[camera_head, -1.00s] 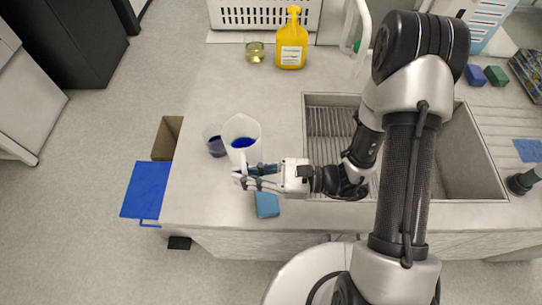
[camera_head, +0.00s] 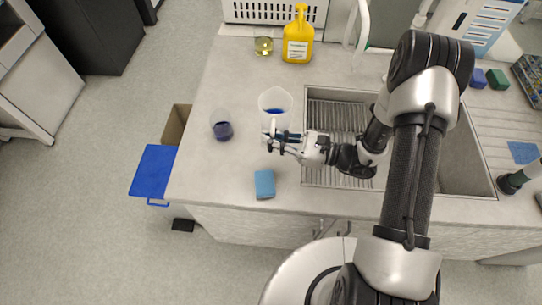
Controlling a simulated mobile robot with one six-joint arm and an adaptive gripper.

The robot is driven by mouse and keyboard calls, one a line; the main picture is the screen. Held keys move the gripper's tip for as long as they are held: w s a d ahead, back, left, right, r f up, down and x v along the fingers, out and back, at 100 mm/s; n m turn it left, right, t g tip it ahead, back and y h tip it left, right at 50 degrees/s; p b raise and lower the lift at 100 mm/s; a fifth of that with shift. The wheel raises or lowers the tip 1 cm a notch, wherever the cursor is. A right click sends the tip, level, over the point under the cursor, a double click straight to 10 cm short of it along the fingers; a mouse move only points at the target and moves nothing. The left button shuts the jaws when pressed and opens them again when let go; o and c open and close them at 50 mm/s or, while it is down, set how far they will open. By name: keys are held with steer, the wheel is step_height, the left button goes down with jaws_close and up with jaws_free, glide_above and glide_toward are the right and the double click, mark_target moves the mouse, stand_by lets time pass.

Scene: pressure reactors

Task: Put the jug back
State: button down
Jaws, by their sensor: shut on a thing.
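The jug (camera_head: 275,101) is a whitish translucent vessel with blue liquid inside. It is upright, at the left of the sink, and I cannot tell whether its base touches the counter. My gripper (camera_head: 272,141) is shut on the near side of the jug, likely at its handle, and the fingers hide that part. A second translucent cup (camera_head: 221,126) with dark blue liquid stands on the counter to the left of the jug, apart from it.
A blue sponge (camera_head: 265,184) lies near the counter's front edge. A yellow bottle (camera_head: 298,38) and a small glass of yellowish liquid (camera_head: 263,46) stand at the back. The sink (camera_head: 330,174) is at the right. A blue-lidded bin (camera_head: 153,171) stands left of the counter. The counter behind the cup is clear.

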steer(key=shift+f+b, duration=1)
steer(key=shift+f, duration=3)
steer(key=shift+f, duration=0.15)
steer(key=c, duration=1.7)
jaws_free()
